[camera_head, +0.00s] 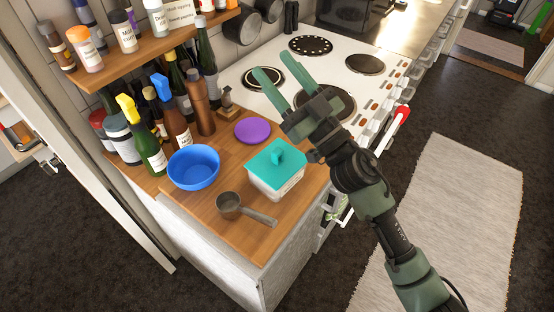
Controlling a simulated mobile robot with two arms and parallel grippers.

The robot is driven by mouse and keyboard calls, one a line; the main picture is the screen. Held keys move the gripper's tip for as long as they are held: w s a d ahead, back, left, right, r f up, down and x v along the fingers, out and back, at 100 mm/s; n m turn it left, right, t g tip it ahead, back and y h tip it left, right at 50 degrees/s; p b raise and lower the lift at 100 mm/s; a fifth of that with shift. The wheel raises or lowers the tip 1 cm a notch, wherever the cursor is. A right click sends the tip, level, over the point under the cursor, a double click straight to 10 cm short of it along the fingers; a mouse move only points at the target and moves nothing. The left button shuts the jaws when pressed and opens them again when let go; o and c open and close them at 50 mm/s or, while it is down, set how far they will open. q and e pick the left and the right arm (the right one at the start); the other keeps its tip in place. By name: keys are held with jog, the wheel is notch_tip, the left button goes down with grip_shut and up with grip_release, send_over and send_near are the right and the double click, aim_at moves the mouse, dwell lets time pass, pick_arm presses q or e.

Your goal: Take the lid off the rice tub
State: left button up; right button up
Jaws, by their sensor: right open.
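The rice tub (273,187) is a white square container near the front right of the wooden counter. My left gripper is not in view.
A blue bowl (193,167), a purple disc (252,131) and a metal scoop or small pan (240,208) surround the tub. Several bottles (147,150) stand at the back left, under a wooden shelf (150,48). The white cooker (330,62) adjoins the counter.

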jog(key=s+a+r+n+g+y, duration=0.25)
jog(key=a+n+g+y, duration=0.35)
jog(key=g, duration=0.3)
jog(key=n+g+h, duration=0.2)
jog(key=g+h, duration=0.6)
jog(key=h, duration=1)
send_near(277, 150)
jog(key=x, duration=0.3)
jog(key=shift+w+f+p, duration=0.2)
jog(key=shift+w+p, duration=0.1)
jog(key=shift+p, duration=0.15)
jog(key=shift+g, duration=0.3)
jog(key=p+x, duration=0.2)
jog(key=x, duration=0.3)
jog(key=shift+s+a+f+p, duration=0.2)
jog(key=shift+p, duration=0.1)
jog(key=shift+a+f, duration=0.2)
jog(key=shift+f, duration=0.4)
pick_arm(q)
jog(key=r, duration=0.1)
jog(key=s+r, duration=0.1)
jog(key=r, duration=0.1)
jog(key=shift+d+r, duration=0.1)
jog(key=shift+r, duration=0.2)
pick_arm(e)
grip_shut()
